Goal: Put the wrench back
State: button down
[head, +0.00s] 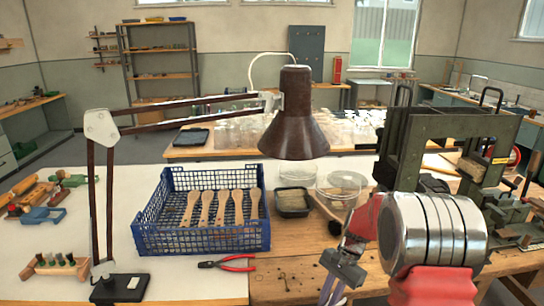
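I cannot make out a wrench for certain in the head view. Red-handled pliers (228,263) lie on the bench in front of the blue crate. A small thin dark item (285,281) lies on the bare wood to their right, too small to identify. My gripper (332,291) is at the bottom, right of centre, pointing down over the front of the bench. Its fingertips are near the lower picture edge, and I cannot tell whether they are apart or hold anything. My arm hides part of the bench on the right.
A blue crate (200,244) holds several wooden brush handles. A dark tray (293,202) of bristles and clear round containers (343,184) stand to its right. A brown desk lamp (295,130) overhangs the bench. A dark green machine (445,128) stands at right. Wooden brushes lie at left.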

jog(key=shift+a, duration=0.25)
jog(key=shift+r, duration=0.1)
